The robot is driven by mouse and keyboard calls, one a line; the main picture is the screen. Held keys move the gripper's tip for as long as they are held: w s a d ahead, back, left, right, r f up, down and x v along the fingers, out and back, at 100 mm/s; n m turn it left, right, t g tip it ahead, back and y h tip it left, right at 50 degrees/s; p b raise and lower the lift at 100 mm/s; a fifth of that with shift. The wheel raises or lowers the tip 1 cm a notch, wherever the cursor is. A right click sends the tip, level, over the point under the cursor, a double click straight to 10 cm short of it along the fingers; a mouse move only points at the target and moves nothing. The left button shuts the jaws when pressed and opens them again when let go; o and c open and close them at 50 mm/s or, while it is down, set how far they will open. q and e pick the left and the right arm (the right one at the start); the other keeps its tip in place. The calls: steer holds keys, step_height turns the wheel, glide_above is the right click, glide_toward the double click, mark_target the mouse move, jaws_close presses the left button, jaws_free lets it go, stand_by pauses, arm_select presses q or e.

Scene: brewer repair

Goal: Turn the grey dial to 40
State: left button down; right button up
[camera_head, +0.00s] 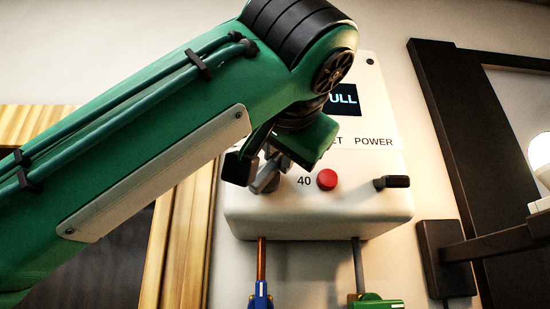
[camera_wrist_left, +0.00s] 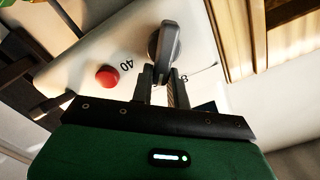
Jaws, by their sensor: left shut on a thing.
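The grey dial (camera_head: 266,183) is on the lower left of the white brewer box (camera_head: 340,205), mostly hidden behind my left gripper (camera_head: 275,166). In the left wrist view, the dial (camera_wrist_left: 165,45) is a rounded grey knob on the white face, at the tips of my left gripper (camera_wrist_left: 162,78). The two fingers are shut on it, one on each side. The printed "40" (camera_wrist_left: 127,65) is beside the dial, between it and the red button (camera_wrist_left: 107,76). Where the dial points cannot be told clearly. My right gripper is not in view.
The red button (camera_head: 327,180) is close to the right of the gripper. A black switch (camera_head: 391,182) sticks out under "POWER". The display (camera_head: 344,100) partly shows "ULL". A blue-handled valve (camera_head: 260,295) and a green one (camera_head: 375,301) hang below. A lamp (camera_head: 541,160) is at right.

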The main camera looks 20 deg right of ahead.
arm_select(q)
steer(key=shift+s+d+f+m+b, duration=0.15)
steer(key=shift+f+m, duration=0.2)
steer(key=shift+m, duration=1.35)
steer(key=shift+w+d+f+m+b, duration=0.1)
steer(key=shift+d+f+m+b, duration=0.2)
steer(key=shift+m, duration=1.4)
steer(key=shift+s+d+f+m+b, duration=0.1)
steer(key=shift+f+m, duration=0.3)
steer(key=shift+m, duration=1.3)
steer(key=c, duration=1.4)
jaws_free()
steer(key=shift+o, duration=0.2)
steer(key=shift+a, duration=0.1)
steer(key=shift+s+f, duration=0.1)
steer(key=shift+s, duration=0.25)
steer(key=b+v, duration=0.6)
steer(key=v, duration=0.7)
